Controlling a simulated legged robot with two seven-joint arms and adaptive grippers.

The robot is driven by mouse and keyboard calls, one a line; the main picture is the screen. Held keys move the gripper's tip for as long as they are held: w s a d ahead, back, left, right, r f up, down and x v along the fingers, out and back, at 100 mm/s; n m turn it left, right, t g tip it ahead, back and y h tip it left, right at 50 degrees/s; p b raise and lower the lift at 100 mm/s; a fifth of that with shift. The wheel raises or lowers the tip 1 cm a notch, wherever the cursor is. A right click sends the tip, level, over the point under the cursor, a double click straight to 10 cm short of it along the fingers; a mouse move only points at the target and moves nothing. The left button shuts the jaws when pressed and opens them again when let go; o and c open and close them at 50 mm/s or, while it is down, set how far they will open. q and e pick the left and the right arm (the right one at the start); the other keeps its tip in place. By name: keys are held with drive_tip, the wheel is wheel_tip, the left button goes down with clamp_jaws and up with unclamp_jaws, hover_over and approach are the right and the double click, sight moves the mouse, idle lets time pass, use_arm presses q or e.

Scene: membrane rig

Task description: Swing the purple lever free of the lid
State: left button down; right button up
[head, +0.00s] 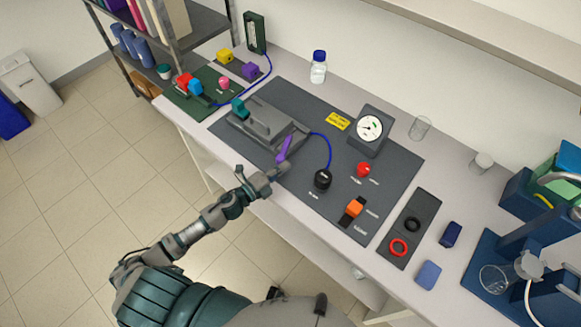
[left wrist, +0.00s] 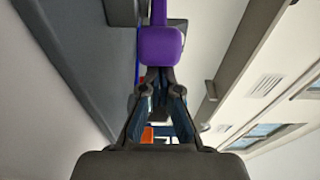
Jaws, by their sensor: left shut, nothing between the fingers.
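The purple lever (head: 283,149) stands at the near right corner of the grey lid (head: 264,121) of the membrane rig, its free end pointing toward me. A teal part (head: 239,108) sits at the lid's left end. My left gripper (head: 281,171) is shut and empty, just in front of the lever's near end. In the left wrist view the lever's purple block end (left wrist: 161,45) fills the space just beyond the closed fingertips (left wrist: 157,74). I cannot tell whether they touch. How the lever meets the lid is too small to tell. My right gripper is not in view.
The rig lies on a dark mat (head: 318,213) with a black knob (head: 322,180), a round gauge (head: 369,129), a red button (head: 363,170) and an orange switch (head: 354,208). A blue tube (head: 329,147) curves beside the lever. The bench's front edge runs under my left forearm.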

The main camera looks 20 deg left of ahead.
use_arm(q)
drive_tip(key=a+m+g+h, duration=0.1)
drive_tip(key=m+h, duration=0.1)
drive_tip(key=h, duration=0.1)
drive_tip(key=shift+a+f+g+b, duration=0.1)
drive_tip(key=shift+a+g+b, duration=0.25)
drive_tip(key=shift+g, duration=0.05)
drive_tip(key=shift+a+m+g+h, duration=0.3)
drive_tip(key=shift+m, duration=0.1)
drive_tip(key=shift+a, duration=1)
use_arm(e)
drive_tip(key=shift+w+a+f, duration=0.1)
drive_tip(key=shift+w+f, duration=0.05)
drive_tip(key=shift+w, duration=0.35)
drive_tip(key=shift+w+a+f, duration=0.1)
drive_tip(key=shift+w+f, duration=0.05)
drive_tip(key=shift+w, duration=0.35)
use_arm(q)
drive_tip(key=shift+w+a+r, duration=0.15)
drive_tip(key=shift+r, duration=0.05)
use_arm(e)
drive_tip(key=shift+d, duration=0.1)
